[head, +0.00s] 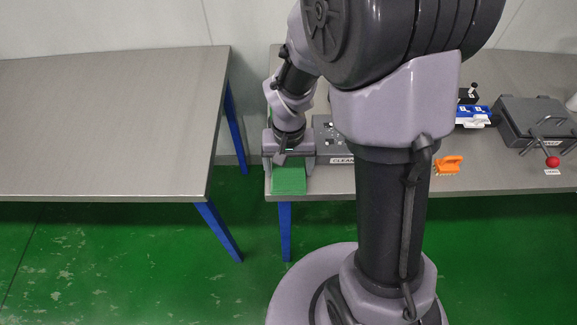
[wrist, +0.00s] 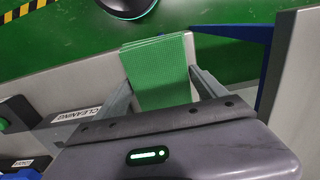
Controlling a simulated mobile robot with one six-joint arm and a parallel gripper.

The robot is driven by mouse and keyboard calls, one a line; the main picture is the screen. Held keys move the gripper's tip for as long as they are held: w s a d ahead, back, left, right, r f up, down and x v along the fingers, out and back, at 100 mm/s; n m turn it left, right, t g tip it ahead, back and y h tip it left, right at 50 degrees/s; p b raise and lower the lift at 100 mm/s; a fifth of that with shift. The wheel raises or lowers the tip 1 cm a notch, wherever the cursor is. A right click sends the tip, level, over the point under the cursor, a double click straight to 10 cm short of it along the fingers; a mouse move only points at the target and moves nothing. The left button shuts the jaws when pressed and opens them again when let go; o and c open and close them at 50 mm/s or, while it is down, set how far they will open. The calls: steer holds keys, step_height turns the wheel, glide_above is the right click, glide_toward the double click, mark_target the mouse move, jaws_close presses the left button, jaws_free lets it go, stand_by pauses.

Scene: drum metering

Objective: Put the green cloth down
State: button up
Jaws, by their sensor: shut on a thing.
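The green cloth (head: 289,180) is a folded, ribbed pad near the front left corner of the right table. In the wrist view the cloth (wrist: 160,70) lies between the two fingers of my gripper (wrist: 165,88). My gripper (head: 289,160) is shut on the cloth in the head view, at its rear part. The front part of the cloth sticks out toward the table's front edge. I cannot tell whether the cloth touches the table top.
A grey holder labelled CLEAN (head: 325,140) stands just right of my gripper. An orange brush-like object (head: 449,165), blue-and-white items (head: 473,115) and a dark box with a red-knobbed lever (head: 540,125) are further right. The left table (head: 110,125) is bare, across a gap.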

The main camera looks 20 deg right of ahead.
mark_target(288, 173)
steer(key=shift+f, duration=0.15)
steer(key=o, duration=1.3)
steer(key=shift+c, duration=0.2)
step_height(288, 173, up, 16)
steer(key=t+p, duration=0.1)
steer(key=p, duration=0.4)
steer(key=s+a+r+t+y, duration=0.1)
steer(key=s+a+r+t, duration=0.1)
steer(key=s+r, duration=0.3)
steer(key=s+a+r+t+y, duration=0.1)
steer(key=s+a+r+t, duration=0.1)
steer(key=s+r, duration=0.4)
steer(key=shift+s+m+t, duration=0.4)
steer(key=shift+s, duration=0.5)
steer(key=shift+f+b, duration=0.9)
steer(key=shift+b, duration=0.05)
